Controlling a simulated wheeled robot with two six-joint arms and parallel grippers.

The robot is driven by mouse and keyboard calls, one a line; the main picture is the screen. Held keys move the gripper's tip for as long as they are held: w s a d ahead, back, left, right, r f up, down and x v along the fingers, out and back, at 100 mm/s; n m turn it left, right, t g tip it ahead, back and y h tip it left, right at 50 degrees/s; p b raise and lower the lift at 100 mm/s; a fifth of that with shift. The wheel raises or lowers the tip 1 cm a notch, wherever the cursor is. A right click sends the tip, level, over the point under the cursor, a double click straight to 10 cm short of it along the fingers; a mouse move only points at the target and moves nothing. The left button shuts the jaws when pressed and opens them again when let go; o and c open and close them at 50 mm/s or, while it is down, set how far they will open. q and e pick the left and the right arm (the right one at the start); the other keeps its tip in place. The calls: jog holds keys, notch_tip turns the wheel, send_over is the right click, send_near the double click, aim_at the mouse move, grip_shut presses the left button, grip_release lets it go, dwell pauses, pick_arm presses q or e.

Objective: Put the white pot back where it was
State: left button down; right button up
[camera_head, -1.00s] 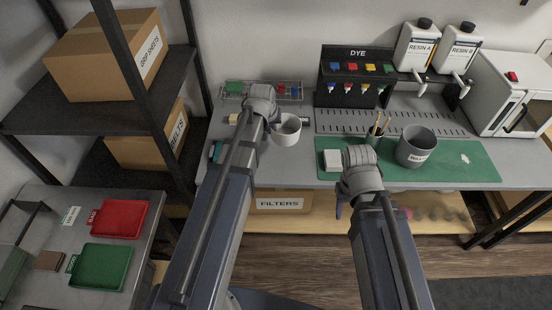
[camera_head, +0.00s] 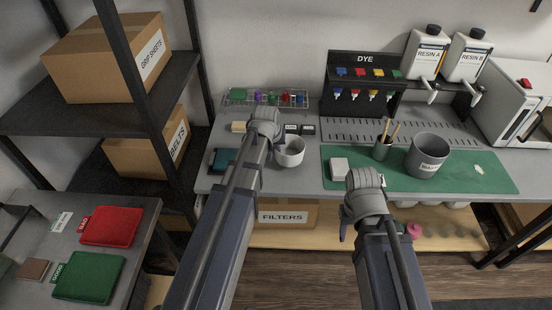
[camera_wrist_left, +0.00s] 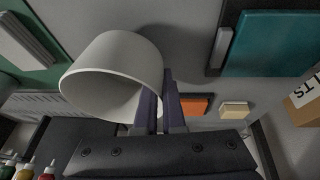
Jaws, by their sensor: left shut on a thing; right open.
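The white pot (camera_head: 290,153) is at the left part of the grey bench, left of the green mat (camera_head: 440,184). My left gripper (camera_head: 278,145) is shut on the pot's wall. In the left wrist view the jaws (camera_wrist_left: 160,108) pinch the rim of the pot (camera_wrist_left: 125,65), whose opening faces the lower left. I cannot tell whether its base touches the bench. My right gripper (camera_head: 345,222) is open and empty in front of the bench edge; its fingers are mostly hidden by its wrist.
On the mat stand a grey labelled pot (camera_head: 428,155), a brush cup (camera_head: 382,150) and a white block (camera_head: 339,168). A wire rack (camera_head: 265,97) with coloured items and the dye stand (camera_head: 362,85) are behind. A teal item (camera_head: 222,160) lies left of the held pot.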

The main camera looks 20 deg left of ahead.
pick_arm(q)
notch_tip(320, 180, down, 3)
jog(key=shift+f+b, duration=0.15)
jog(key=shift+b, duration=1.1)
jog(key=c, duration=1.5)
grip_release()
jog(key=o, duration=0.5)
